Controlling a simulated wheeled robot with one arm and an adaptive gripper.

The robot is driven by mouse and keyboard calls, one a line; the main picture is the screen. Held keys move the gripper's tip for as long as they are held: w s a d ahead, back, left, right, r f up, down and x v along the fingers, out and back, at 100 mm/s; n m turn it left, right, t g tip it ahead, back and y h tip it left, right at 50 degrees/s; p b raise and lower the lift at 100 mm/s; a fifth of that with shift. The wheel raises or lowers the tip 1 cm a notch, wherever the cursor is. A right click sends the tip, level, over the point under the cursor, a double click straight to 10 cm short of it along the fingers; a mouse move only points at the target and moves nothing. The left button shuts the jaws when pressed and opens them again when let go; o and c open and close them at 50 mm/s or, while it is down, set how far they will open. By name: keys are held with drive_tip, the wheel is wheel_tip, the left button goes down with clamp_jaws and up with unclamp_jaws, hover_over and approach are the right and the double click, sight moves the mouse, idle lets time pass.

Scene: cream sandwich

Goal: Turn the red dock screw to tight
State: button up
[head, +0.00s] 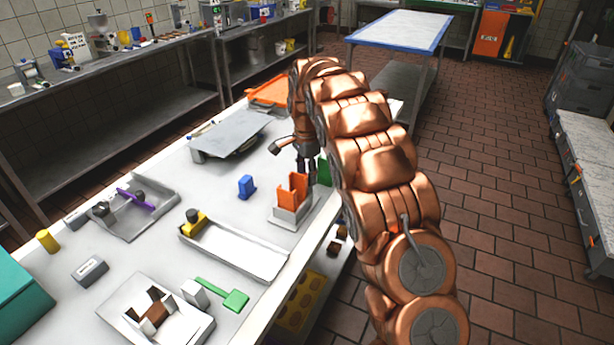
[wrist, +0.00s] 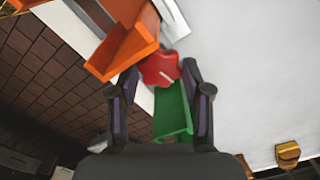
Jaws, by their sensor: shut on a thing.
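The red dock screw (wrist: 160,69) is a red knob in the wrist view, between the fingertips of my gripper (wrist: 161,71). The fingers are closed in on its two sides. An orange upright part (wrist: 125,52) stands close beside it, and a green part (wrist: 172,113) lies just below it in the picture. In the head view my gripper (head: 307,175) points down just behind the orange dock part (head: 290,190) on its grey base (head: 291,212). The green part (head: 323,170) shows beside the fingers. The red screw is hidden there, and its turn angle cannot be read.
A blue block (head: 246,187) stands left of the dock. A long tray (head: 240,252) with a yellow block (head: 193,222) lies nearer. A grey plate (head: 228,133) and an orange tray (head: 268,92) are farther back. The table edge runs close to the right of the dock.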

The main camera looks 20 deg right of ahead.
drive_tip(key=shift+m+b, duration=0.35)
drive_tip(key=shift+m, duration=1.15)
drive_tip(key=o, duration=1.2)
drive_tip(key=shift+c, duration=0.2)
